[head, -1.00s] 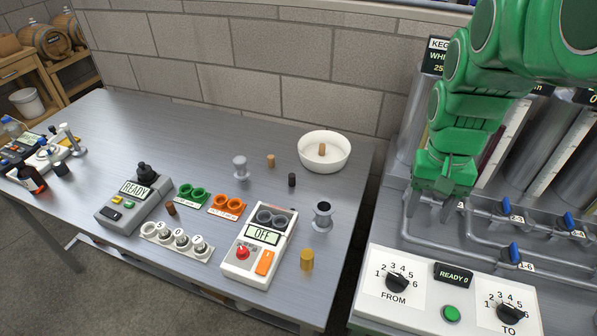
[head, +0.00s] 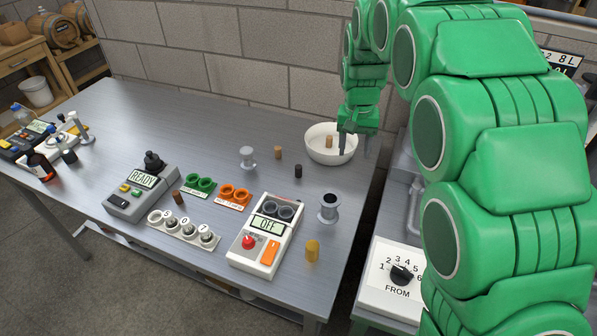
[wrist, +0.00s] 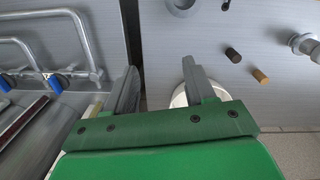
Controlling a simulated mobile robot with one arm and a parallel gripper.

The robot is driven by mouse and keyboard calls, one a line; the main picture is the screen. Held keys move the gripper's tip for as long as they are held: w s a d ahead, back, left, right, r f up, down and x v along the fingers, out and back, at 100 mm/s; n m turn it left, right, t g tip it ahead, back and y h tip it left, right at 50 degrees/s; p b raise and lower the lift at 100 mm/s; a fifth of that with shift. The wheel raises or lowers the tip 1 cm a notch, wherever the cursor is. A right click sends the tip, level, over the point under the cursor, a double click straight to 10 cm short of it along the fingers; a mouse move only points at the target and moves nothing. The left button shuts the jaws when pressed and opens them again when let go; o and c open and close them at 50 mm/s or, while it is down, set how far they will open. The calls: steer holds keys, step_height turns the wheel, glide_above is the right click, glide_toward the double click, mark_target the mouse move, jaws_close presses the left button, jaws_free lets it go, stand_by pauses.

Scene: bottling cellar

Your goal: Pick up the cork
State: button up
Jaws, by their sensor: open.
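Two light cork-like cylinders show in the head view: a tan cork (head: 329,142) inside the white bowl (head: 313,150), and another tan cork (head: 278,152) standing on the table left of the bowl. I cannot tell which one is meant. My gripper (head: 355,149) is open and empty, pointing down at the bowl's right rim. In the wrist view my gripper (wrist: 160,68) has its fingers apart, one over the bowl (wrist: 179,98), which is mostly hidden. The cork in the bowl is hidden there; the other cork (wrist: 260,76) lies off to the right.
Near the bowl stand a black stopper (head: 298,171), a grey spool-like post (head: 247,158) and a dark metal cup (head: 329,208). A yellow cylinder (head: 312,250) stands beside the white OFF device (head: 262,238). The block wall is close behind the bowl.

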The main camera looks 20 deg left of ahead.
steer(key=w+a+f, duration=0.3)
steer(key=a+f, duration=0.2)
steer(key=a, duration=0.4)
steer(key=n, duration=0.1)
glide_above(298, 166)
steer(key=f, duration=0.5)
steer(key=shift+s+f, duration=0.15)
steer(key=shift+s, duration=0.05)
steer(key=shift+f, duration=1.35)
steer(key=shift+w+d+f, duration=0.1)
steer(key=shift+w+f, duration=0.05)
steer(key=shift+f, duration=2.4)
jaws_close()
